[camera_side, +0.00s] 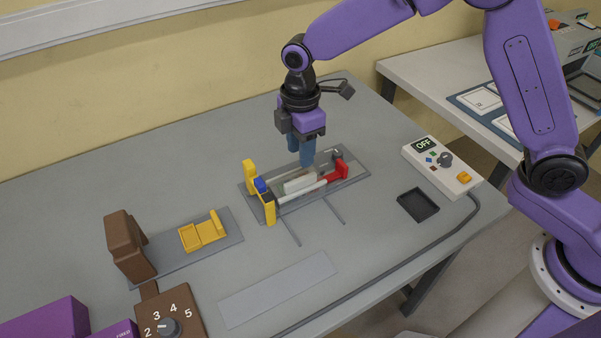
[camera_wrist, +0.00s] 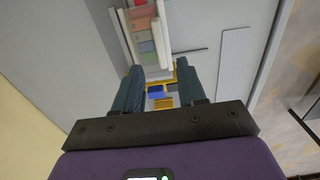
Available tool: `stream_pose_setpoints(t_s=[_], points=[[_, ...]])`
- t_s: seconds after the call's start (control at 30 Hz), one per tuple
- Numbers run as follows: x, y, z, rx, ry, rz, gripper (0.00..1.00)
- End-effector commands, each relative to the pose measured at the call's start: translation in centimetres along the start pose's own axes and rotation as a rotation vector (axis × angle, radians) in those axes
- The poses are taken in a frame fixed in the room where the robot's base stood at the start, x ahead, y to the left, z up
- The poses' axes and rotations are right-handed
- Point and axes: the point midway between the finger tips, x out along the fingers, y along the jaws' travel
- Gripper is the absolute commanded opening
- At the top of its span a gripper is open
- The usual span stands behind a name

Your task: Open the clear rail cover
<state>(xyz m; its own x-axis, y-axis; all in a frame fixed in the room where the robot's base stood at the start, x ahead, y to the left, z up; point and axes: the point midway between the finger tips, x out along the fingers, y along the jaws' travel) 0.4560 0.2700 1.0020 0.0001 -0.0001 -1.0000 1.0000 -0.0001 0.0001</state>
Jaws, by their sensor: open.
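The rail fixture (camera_side: 354,181) lies on the grey table in the side view. It has yellow posts (camera_side: 269,208) and a blue part (camera_side: 260,186) at its left end, and a red part (camera_side: 342,170) at its right. A pale, see-through strip along its middle (camera_side: 300,184) looks like the clear rail cover; its edges are hard to make out, and I cannot tell its angle. My gripper (camera_side: 301,159) is open above the fixture's back part, blue fingers pointing down, nothing visible between them. In the wrist view, my gripper (camera_wrist: 160,72) has yellow and blue parts showing between its fingers.
A control box reading OFF (camera_side: 443,166) and a black tray (camera_side: 418,204) stand to the right. A brown block (camera_side: 130,245), a yellow holder (camera_side: 203,232) and a numbered dial box (camera_side: 170,315) are at left. A flat grey plate (camera_side: 278,289) lies in front. A cable runs along the front edge.

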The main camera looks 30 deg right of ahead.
Motion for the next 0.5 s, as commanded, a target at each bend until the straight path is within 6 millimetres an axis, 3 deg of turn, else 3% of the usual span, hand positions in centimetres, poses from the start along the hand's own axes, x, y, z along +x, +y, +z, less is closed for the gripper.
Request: stream_pose_setpoints(t_s=[0.2, 0.5], points=[[4.1, -0.1, 0.0, 0.0, -0.003, -0.004, 0.4], [7.4, -0.1, 0.0, 0.0, -0.001, -0.002, 0.4]])
